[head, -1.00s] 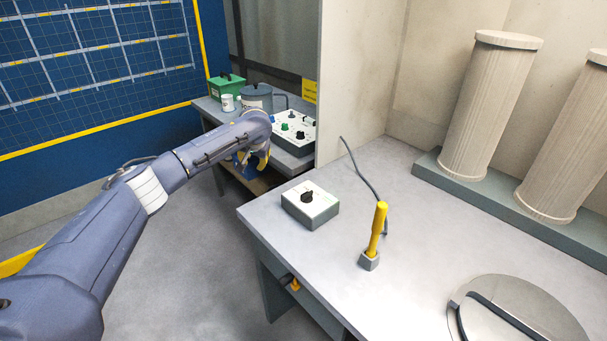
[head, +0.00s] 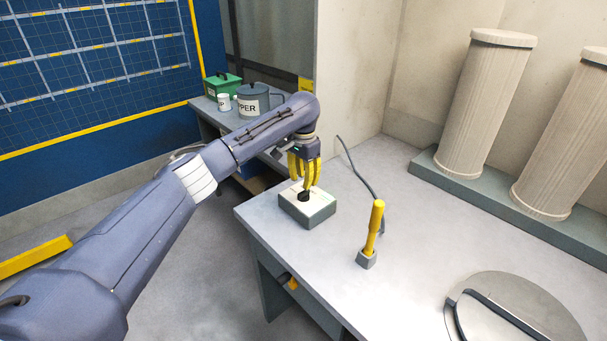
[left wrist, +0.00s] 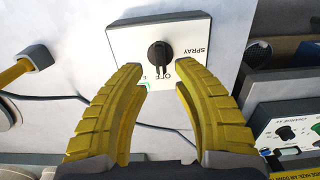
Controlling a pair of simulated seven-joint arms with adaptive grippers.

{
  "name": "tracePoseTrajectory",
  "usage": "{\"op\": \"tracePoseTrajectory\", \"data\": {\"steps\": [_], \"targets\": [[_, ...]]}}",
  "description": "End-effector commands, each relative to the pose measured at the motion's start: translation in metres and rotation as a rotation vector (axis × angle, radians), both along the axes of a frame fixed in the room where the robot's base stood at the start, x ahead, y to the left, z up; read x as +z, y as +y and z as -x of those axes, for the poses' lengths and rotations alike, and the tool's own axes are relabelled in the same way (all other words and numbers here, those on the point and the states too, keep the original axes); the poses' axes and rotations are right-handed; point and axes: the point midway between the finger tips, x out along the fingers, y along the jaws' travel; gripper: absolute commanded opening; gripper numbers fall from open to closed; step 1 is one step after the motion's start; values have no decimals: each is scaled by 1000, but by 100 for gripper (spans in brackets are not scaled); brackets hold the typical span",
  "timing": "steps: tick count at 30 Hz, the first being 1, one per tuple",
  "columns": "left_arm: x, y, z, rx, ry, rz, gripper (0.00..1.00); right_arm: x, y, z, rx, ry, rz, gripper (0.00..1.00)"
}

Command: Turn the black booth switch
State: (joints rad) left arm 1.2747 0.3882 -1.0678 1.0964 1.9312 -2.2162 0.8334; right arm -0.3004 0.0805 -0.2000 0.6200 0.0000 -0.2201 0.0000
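The black switch knob (head: 303,197) sits on top of a small grey box with a white face (head: 318,211) near the bench's left edge. In the left wrist view, the knob (left wrist: 160,55) is upright between the printed words OFF and SPRAY. My left gripper (head: 304,185) is just above the box, pointing down. Its yellow fingers (left wrist: 161,72) are open, with the knob between or just beyond the tips; I cannot tell whether they touch it. My right gripper is not in view.
A yellow-handled tool (head: 375,230) stands in a small grey holder to the right of the box. A cable runs behind it. A round grey plate (head: 520,300) lies at the front right. Pale ribbed columns (head: 487,105) stand at the back.

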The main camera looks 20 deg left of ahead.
Motion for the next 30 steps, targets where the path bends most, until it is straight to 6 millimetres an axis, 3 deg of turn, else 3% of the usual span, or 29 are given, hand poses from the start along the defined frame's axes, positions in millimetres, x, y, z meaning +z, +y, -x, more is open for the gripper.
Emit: {"op": "tracePoseTrajectory", "data": {"steps": [12, 22, 30], "targets": [[-43, 0, 0, 2, 1, -1, 29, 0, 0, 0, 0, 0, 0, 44], [-56, 0, 0, 1, -1, -1, 32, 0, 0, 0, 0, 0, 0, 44], [-56, 0, 0, 1, -1, -2, 1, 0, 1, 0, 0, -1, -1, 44]]}}
